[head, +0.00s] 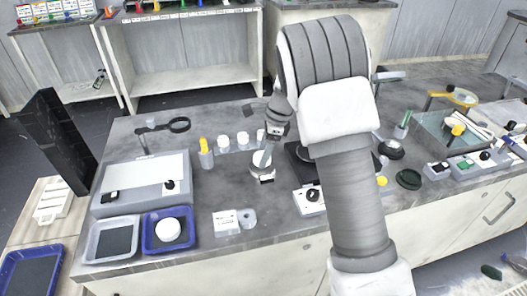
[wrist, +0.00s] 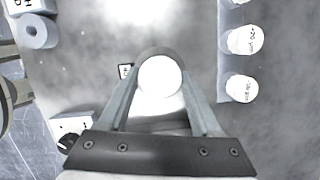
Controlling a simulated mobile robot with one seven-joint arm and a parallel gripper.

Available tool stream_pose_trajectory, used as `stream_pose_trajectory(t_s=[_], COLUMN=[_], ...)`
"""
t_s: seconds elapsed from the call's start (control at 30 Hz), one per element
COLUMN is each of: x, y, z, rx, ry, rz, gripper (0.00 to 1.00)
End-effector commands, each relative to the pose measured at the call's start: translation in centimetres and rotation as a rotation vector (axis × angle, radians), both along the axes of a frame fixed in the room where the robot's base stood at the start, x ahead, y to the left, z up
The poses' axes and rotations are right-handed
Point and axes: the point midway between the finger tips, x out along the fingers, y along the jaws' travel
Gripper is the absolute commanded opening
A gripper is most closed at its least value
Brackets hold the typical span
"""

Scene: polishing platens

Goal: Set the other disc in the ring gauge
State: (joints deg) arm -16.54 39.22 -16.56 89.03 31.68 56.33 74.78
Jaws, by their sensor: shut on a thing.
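My gripper (wrist: 162,82) points down over the middle of the bench and is shut on a white disc (wrist: 160,77), seen between its fingertips. The disc (head: 259,157) also shows in the head view. A grey round rim shows just behind the disc in the wrist view, with a small label beside it; it looks like the ring gauge (wrist: 157,52). I cannot tell whether the disc is inside it or above it. Another white disc (head: 168,229) lies in the blue tray (head: 149,244) at the front left.
A grey ring with a small hole (head: 247,217) stands by a labelled block (head: 226,222). White-capped bottles (head: 223,142) stand behind my gripper. A grey tray (head: 92,241) and a flat-topped box (head: 143,178) are at the left. Bare bench lies between the box and my gripper.

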Motion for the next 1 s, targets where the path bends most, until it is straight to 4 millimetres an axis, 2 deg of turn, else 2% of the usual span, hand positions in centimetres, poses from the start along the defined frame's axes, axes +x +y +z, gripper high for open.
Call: stream_pose_trajectory(t_s=[0.37, 1.0], x=[0.02, 0.02], y=[-0.02, -0.02], z=[-0.73, -0.83], rx=[0.000, 0.000], ry=[-0.001, -0.001], rz=[-0.001, 0.000], gripper=[0.05, 0.05])
